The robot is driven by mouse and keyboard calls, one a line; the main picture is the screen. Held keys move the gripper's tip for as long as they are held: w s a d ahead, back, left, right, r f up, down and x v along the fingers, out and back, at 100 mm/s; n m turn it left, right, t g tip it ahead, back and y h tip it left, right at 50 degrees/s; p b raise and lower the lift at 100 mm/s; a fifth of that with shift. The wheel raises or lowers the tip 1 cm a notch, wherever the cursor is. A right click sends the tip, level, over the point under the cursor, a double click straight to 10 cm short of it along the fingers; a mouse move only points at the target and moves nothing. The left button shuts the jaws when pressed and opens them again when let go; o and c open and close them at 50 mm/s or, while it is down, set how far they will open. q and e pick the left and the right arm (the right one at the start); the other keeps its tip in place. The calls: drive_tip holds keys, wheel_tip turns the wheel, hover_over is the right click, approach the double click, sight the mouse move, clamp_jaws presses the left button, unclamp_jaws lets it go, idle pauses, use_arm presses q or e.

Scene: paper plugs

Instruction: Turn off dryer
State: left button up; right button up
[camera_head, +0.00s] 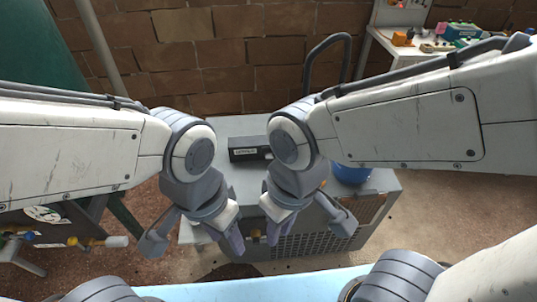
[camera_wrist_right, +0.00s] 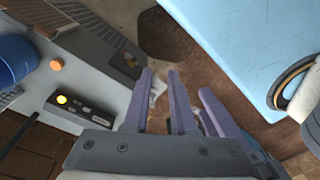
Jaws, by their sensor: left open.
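A grey box-shaped machine (camera_head: 215,165), which I take to be the dryer, stands below my arms. Its black control panel (camera_head: 248,149) is partly hidden by my right arm. In the right wrist view the panel (camera_wrist_right: 80,106) shows a lit yellow button (camera_wrist_right: 62,99) at one end, and an orange knob (camera_wrist_right: 56,64) sits apart on the grey top. My left gripper (camera_head: 224,238) is open and empty at the machine's near edge. My right gripper (camera_head: 264,233) is beside it, fingers parted and empty (camera_wrist_right: 160,100), away from the panel.
A light blue surface (camera_head: 280,285) lies nearest me. A blue round container (camera_head: 350,173) stands on the machine's right side, with a dark curved handle (camera_head: 328,60) behind. A bench (camera_head: 430,45) with small devices is at back right, before a brick wall (camera_head: 210,60).

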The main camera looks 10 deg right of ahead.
drive_tip(key=shift+m+t, duration=0.5)
drive_tip(key=shift+m, duration=0.4)
drive_tip(key=w, duration=0.3)
drive_tip(key=w+a+f+b, duration=0.1)
drive_tip(key=w, duration=0.2)
drive_tip(key=w+a+b, duration=0.1)
drive_tip(key=w, duration=0.2)
drive_tip(key=shift+w+a+f, duration=0.15)
drive_tip(key=shift+w+a, duration=0.05)
drive_tip(key=shift+w, duration=0.2)
clamp_jaws()
drive_tip(key=w+d+f+m+t+b, duration=0.1)
drive_tip(key=w+f, duration=0.2)
drive_tip(key=w, duration=0.6)
drive_tip(key=w+d+f+m+t+b, duration=0.1)
drive_tip(key=w+d+f+m, duration=0.1)
drive_tip(key=w, duration=0.8)
drive_tip(key=w+d+f+m+t+h+b, duration=0.1)
drive_tip(key=w+f, duration=0.3)
drive_tip(key=w, duration=0.6)
drive_tip(key=shift+d+f+m+b, duration=0.15)
drive_tip(key=shift+d+m+b, duration=0.3)
drive_tip(key=shift+m, duration=0.25)
